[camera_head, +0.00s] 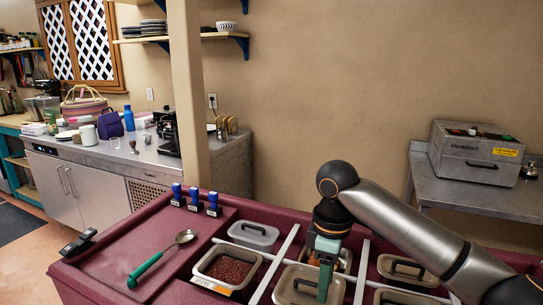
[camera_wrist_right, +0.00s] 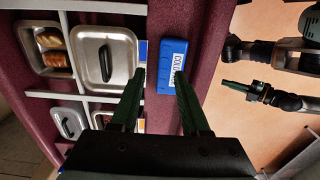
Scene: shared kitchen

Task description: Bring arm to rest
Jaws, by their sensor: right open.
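My right gripper (camera_head: 324,278) hangs from the arm that comes in from the right in the head view. It is above the lidded pans in the burgundy counter (camera_head: 120,250). In the right wrist view its two dark green fingers (camera_wrist_right: 160,82) stand apart with nothing held. A blue block marked COLD (camera_wrist_right: 172,66) shows on the burgundy surface beyond the fingertips. Another arm of mine, with a green-fingered gripper (camera_wrist_right: 245,91), shows at the right of the wrist view over the floor. I cannot tell whether that gripper is open or shut.
The counter holds a lidded pan (camera_head: 253,235), an open pan of dark red food (camera_head: 228,270) and a green-handled ladle (camera_head: 162,258). Blue-topped stampers (camera_head: 195,199) stand at its back edge. A grey Heatmart box (camera_head: 475,152) sits on a steel table.

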